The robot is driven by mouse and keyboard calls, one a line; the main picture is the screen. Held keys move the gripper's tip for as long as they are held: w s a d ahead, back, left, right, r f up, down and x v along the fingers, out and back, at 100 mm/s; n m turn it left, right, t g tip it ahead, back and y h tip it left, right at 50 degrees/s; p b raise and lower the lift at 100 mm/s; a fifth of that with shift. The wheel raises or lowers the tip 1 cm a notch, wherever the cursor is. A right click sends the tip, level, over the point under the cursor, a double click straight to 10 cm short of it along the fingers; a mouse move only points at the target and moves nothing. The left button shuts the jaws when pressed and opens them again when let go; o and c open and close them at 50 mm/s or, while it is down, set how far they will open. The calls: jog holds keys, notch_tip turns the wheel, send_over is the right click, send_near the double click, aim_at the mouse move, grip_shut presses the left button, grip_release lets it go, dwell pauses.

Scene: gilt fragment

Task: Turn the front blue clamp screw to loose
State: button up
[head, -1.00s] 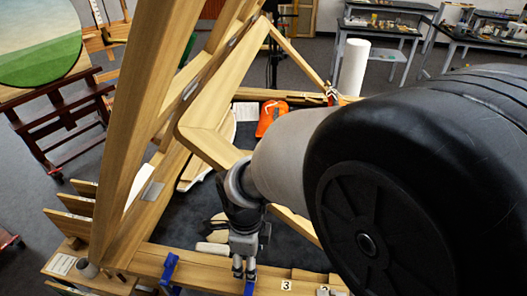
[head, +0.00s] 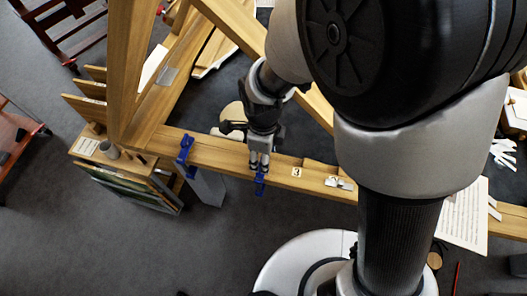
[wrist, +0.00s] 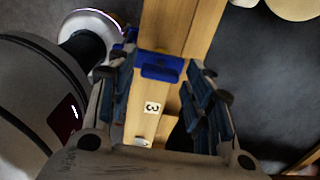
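Two blue clamps grip the front wooden beam (head: 225,160) in the head view. One blue clamp (head: 260,184) is right below my gripper (head: 259,166); the other blue clamp (head: 185,150) is further left. In the wrist view, a blue clamp jaw (wrist: 160,68) lies across the beam, between and beyond the fingertips of my gripper (wrist: 166,75). The fingers are spread apart with nothing held between them. More blue (wrist: 126,42) shows beside the beam's left edge, partly behind a finger. I cannot make out the screw's handle or whether the fingers touch the clamp.
A tag marked 3 (head: 297,172) and a small metal piece (head: 340,183) lie on the beam right of the clamp. Tall slanted timbers (head: 140,70) rise at left. Panels in a rack (head: 125,180) stand below the left end. Open floor (head: 225,240) lies in front.

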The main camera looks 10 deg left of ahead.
jog(key=c, duration=0.8)
jog(key=shift+n, duration=0.3)
